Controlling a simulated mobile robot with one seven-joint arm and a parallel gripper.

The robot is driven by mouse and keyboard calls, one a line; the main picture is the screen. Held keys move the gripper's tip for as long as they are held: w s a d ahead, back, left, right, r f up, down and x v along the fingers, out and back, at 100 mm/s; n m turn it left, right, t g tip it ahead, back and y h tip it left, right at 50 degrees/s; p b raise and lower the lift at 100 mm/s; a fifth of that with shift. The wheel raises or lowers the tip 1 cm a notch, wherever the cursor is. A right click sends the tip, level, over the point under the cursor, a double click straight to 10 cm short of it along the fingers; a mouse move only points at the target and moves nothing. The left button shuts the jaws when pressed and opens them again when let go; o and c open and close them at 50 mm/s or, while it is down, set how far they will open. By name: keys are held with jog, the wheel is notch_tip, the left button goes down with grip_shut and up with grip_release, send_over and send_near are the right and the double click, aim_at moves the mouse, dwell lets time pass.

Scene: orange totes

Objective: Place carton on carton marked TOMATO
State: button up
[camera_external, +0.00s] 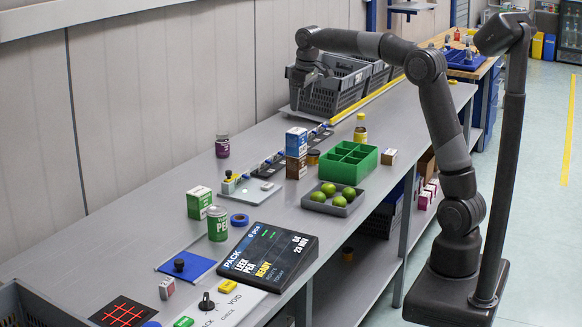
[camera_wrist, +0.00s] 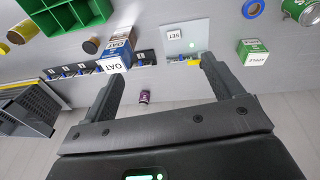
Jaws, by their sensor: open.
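My gripper (camera_external: 312,74) is open and empty, high above the back of the bench, in front of the grey crates. In the wrist view its two fingers (camera_wrist: 160,70) are spread with nothing between the tips. A blue-and-white carton (camera_external: 296,141) stands on a brown carton (camera_external: 296,167) mid-bench. In the wrist view the blue carton (camera_wrist: 117,48) reads OAT. A green-and-white carton (camera_external: 200,203) stands nearer the front; its label in the wrist view (camera_wrist: 252,52) seems to read APPLE. A small brown-and-white carton (camera_external: 388,156) stands by the green divided tray. I cannot read TOMATO on any carton.
The green divided tray (camera_external: 348,163) and a grey tray of limes (camera_external: 333,202) stand right of the stack. A purple jar (camera_external: 222,147), a green can (camera_external: 217,224) and a tilted display (camera_external: 268,257) are also on the bench. Grey crates (camera_external: 330,92) stand behind.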

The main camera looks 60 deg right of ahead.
jog(key=s+a+r+t, duration=0.1)
jog(key=s+a+r, duration=0.1)
jog(key=s+a, duration=0.55)
jog(key=s+a+f+t, duration=0.1)
jog(key=s+f, duration=0.3)
jog(key=s, duration=0.5)
jog(key=s+a+f, duration=0.3)
jog(key=s+f, duration=0.1)
jog(key=s, duration=0.4)
jog(key=s+a+f+t+y, duration=0.1)
jog(key=s+f, duration=0.3)
jog(key=s, duration=0.5)
jog(key=shift+s+a+m+t, duration=0.3)
jog(key=shift+s+a, duration=0.05)
jog(key=shift+a, duration=0.05)
